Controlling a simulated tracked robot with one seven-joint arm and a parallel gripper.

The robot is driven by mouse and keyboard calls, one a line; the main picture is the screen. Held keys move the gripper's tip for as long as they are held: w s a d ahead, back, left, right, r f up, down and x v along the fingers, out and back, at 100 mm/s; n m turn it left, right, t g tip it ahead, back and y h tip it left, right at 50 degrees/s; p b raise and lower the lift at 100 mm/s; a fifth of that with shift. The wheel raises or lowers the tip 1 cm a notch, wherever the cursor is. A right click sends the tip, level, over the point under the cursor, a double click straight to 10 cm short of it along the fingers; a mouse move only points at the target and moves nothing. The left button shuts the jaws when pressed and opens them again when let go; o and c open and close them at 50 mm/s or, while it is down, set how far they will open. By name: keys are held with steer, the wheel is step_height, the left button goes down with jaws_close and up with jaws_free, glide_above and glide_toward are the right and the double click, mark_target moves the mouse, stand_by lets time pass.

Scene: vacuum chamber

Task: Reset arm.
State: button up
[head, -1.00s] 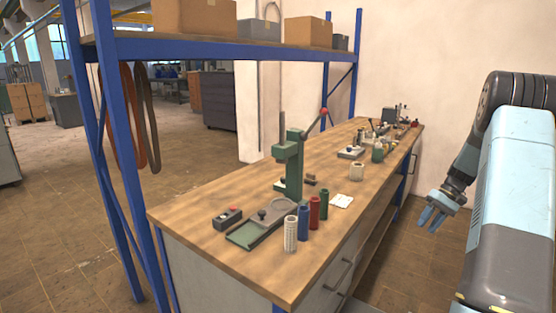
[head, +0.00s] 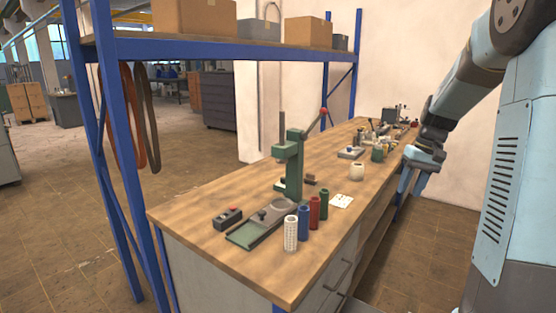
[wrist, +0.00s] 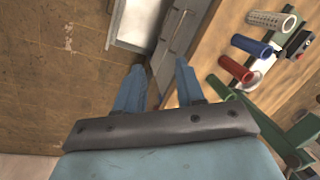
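My gripper (head: 413,182) hangs at the right of the head view, fingers pointing down, beside the right edge of the workbench (head: 235,255). In the wrist view my gripper (wrist: 158,85) has its two blue fingers apart with nothing between them. It is open and empty. Beyond the fingers the wrist view shows the bench's grey drawer front (wrist: 180,42) and the floor. My arm comes down from the upper right of the head view.
A green press (head: 292,165) stands on the bench. White, blue, red (head: 314,212) and green cylinders stand in a row near its front edge. A blue shelf frame (head: 118,150) carrying boxes (head: 195,15) rises on the left. The floor (head: 60,220) at left is clear.

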steer(key=s+a+r+t+h, duration=0.2)
steer(key=s+a+r, duration=0.6)
steer(key=s, duration=0.4)
steer(key=s+a+t, duration=0.2)
steer(key=s, duration=0.5)
steer(key=s+a+t, duration=0.1)
steer(key=s+a, duration=0.2)
steer(key=s, duration=0.4)
steer(key=shift+a+f+t, duration=0.25)
steer(key=shift+f+t, duration=0.05)
steer(key=shift+t, duration=0.1)
